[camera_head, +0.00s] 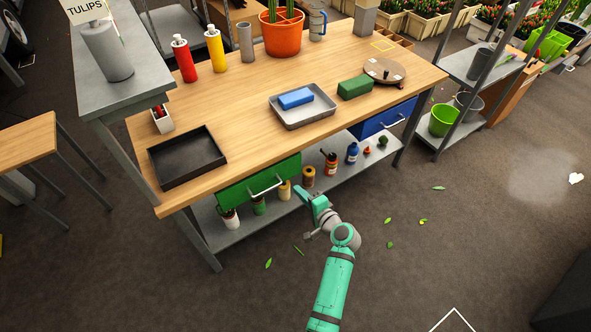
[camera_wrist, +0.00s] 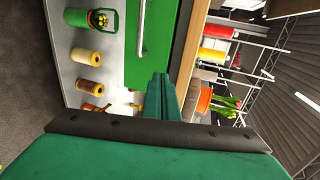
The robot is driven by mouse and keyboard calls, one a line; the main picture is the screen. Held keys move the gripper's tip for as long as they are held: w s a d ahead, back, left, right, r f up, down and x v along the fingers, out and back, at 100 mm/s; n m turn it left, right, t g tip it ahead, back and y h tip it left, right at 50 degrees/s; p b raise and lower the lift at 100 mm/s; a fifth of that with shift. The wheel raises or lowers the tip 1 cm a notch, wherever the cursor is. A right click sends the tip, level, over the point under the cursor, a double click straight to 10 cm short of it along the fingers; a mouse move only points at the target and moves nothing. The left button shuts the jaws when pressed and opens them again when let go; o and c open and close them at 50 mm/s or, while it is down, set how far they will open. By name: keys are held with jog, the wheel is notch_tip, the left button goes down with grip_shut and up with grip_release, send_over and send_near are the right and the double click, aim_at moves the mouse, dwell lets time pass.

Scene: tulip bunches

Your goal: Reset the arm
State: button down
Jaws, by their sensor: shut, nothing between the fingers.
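My arm reaches up from the bottom of the head view, over the floor in front of the workbench. My gripper (camera_head: 303,196) is near the front of the green drawer (camera_head: 232,187), just right of its handle and below the bench top. In the wrist view my gripper (camera_wrist: 160,76) shows its two green fingers together, with nothing between them. The green drawer front (camera_wrist: 118,45) and its metal handle (camera_wrist: 143,28) lie just beyond the fingers. The picture does not clearly show whether the fingers touch the drawer.
The wooden bench top (camera_head: 240,120) holds a black tray (camera_head: 188,158), a grey tray (camera_head: 303,114) with a blue block (camera_head: 296,98), and a green block (camera_head: 354,87). A blue drawer (camera_head: 383,119) is right. Open floor (camera_head: 470,240) lies right.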

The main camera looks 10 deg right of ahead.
jog(key=s+a+f+n+h, duration=0.1)
jog(key=s+a+f+h, duration=0.15)
jog(key=s, duration=0.55)
jog(key=s+a+f+n+h, duration=0.1)
jog(key=s+f+n, duration=0.15)
jog(key=s, duration=0.65)
jog(key=s+a+f+h, duration=0.1)
jog(key=s+f+h, duration=0.15)
jog(key=s, duration=0.55)
jog(key=s+a+r+n+t, duration=0.2)
jog(key=s+r+n, duration=0.7)
jog(key=s+r, duration=1.1)
jog(key=shift+s+a, duration=0.25)
jog(key=shift+a, duration=0.8)
